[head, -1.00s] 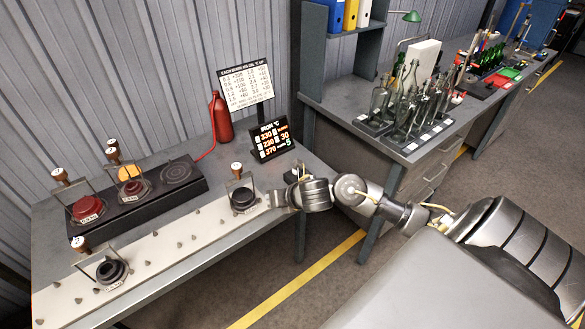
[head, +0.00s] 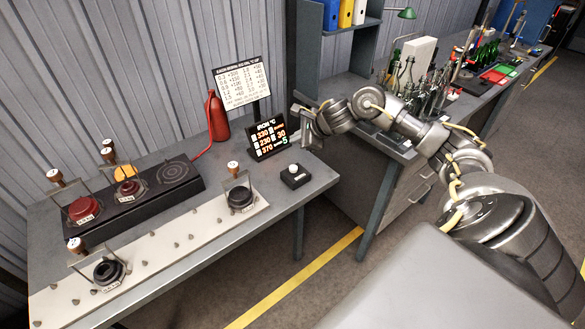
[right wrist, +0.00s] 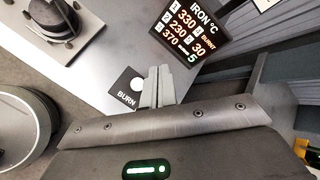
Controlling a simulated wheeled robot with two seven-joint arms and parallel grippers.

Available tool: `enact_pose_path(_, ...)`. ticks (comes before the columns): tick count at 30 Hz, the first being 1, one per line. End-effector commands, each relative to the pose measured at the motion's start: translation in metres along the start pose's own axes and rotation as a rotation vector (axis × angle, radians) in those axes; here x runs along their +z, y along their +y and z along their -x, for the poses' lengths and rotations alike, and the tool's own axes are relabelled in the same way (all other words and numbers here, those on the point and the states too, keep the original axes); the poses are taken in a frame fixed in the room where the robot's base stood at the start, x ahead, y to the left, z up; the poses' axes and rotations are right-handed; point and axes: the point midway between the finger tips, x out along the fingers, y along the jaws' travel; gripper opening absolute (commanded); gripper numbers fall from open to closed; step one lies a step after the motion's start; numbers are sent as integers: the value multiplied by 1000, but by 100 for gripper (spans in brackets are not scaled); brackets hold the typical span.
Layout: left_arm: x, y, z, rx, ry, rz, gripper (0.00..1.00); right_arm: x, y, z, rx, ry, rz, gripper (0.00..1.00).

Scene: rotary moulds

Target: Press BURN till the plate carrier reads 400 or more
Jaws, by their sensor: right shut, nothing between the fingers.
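The BURN button box (head: 295,176) is a small black block with a pale round button, on the table's right end. Its BURN label shows in the right wrist view (right wrist: 127,92). My right gripper (head: 304,116) is shut and empty, raised above and behind the box, apart from it. Its closed fingers (right wrist: 157,84) show in the right wrist view. The IRON °C display (head: 269,138) reads 330, 230 and 370 in rows 1 to 3, with 30 and a green 5 at the right. I cannot tell which row is the plate carrier. My left gripper is out of view.
A dark burner bench (head: 145,200) holds two wooden-handled irons. A pale rail plate (head: 160,255) in front bears two more. A red bottle (head: 217,118) and a burn chart (head: 243,82) stand behind. A side table (head: 400,148) with glassware stands at right.

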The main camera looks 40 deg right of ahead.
Motion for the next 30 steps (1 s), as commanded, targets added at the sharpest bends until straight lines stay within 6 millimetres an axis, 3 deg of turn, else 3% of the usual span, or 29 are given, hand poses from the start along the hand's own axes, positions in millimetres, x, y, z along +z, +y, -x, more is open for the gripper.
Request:
enact_pose_path(11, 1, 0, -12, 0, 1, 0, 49, -10, 11, -14, 0, 0, -3, 0)
enact_pose_path(21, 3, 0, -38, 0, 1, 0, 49, -34, 35, -47, 1, 0, -4, 0)
enact_pose_path(24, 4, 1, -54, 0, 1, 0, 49, -40, 40, -56, -2, -1, -1, 0)
enact_pose_path(30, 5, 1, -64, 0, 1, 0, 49, -44, 45, -62, -2, -1, -2, 0)
